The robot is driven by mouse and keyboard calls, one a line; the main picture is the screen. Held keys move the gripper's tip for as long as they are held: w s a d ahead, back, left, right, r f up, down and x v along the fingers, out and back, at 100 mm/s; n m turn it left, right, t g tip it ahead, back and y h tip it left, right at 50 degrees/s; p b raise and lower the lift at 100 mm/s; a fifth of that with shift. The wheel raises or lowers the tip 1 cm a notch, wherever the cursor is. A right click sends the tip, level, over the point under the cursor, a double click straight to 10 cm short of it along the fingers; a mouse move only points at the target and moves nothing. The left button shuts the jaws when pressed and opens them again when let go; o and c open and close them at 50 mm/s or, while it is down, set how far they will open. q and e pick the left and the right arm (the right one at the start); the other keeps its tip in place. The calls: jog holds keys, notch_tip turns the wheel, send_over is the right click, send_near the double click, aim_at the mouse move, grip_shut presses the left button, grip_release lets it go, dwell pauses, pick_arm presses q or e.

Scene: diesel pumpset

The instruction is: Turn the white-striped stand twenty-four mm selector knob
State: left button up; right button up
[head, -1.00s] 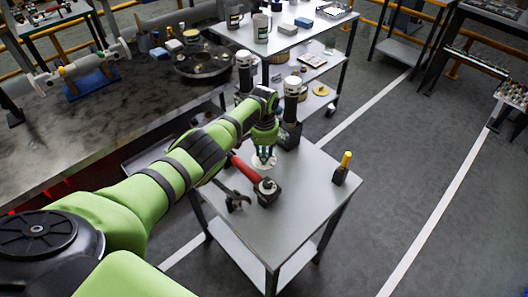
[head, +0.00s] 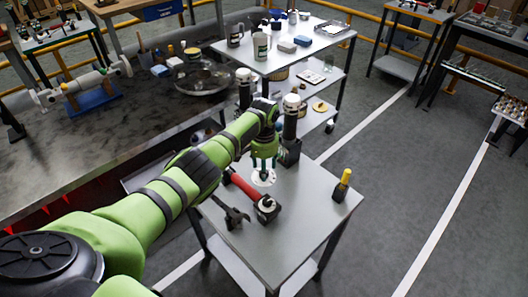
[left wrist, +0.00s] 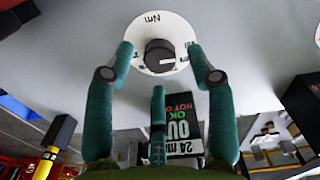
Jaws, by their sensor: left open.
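The dark round selector knob (left wrist: 160,55) sits in the middle of a white dial plate (left wrist: 178,32) with black lettering, seen in the left wrist view. A short pale stripe shows on the knob's lower right. The dial also shows as a small white disc on the small grey table (head: 263,178) in the head view. In the head view the gripper (head: 263,163) points down over the dial. My right gripper is not in view.
A yellow-topped black piece (head: 343,185) stands at the right edge. A black-and-white cylinder (head: 291,125) stands behind the gripper. The table's front is clear.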

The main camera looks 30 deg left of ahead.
pick_arm(q)
notch_tip(320, 180, up, 10)
dwell(0.3)
dwell(0.4)
